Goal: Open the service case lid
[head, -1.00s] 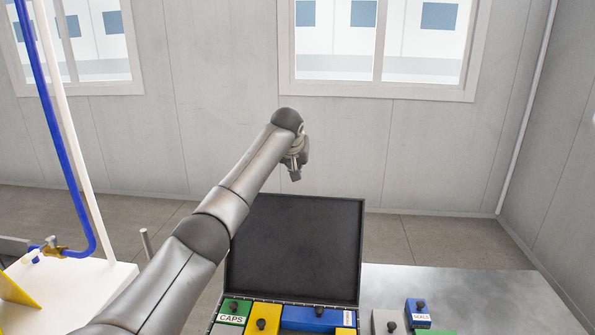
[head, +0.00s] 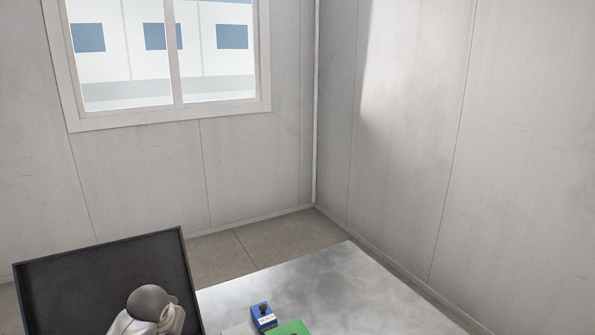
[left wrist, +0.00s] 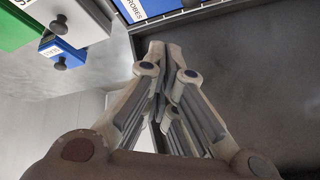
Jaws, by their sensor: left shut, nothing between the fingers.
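The service case lid (head: 75,275) stands raised at the lower left of the head view, its dark inner face showing. The case body is below the frame there. In the left wrist view the dark lid panel (left wrist: 275,85) fills the right side. My left gripper (left wrist: 166,52) is shut and empty, its fingertips close to the lid's edge; I cannot tell whether they touch. In the head view, my left wrist overlaps the lid's lower right part. My right gripper is not in view.
A metal table (head: 330,290) lies right of the lid, mostly bare. A blue box (head: 263,315) and a green box (head: 290,328) stand on it near the bottom edge. A blue box labelled PROBES (left wrist: 165,8) shows in the left wrist view. Walls stand behind.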

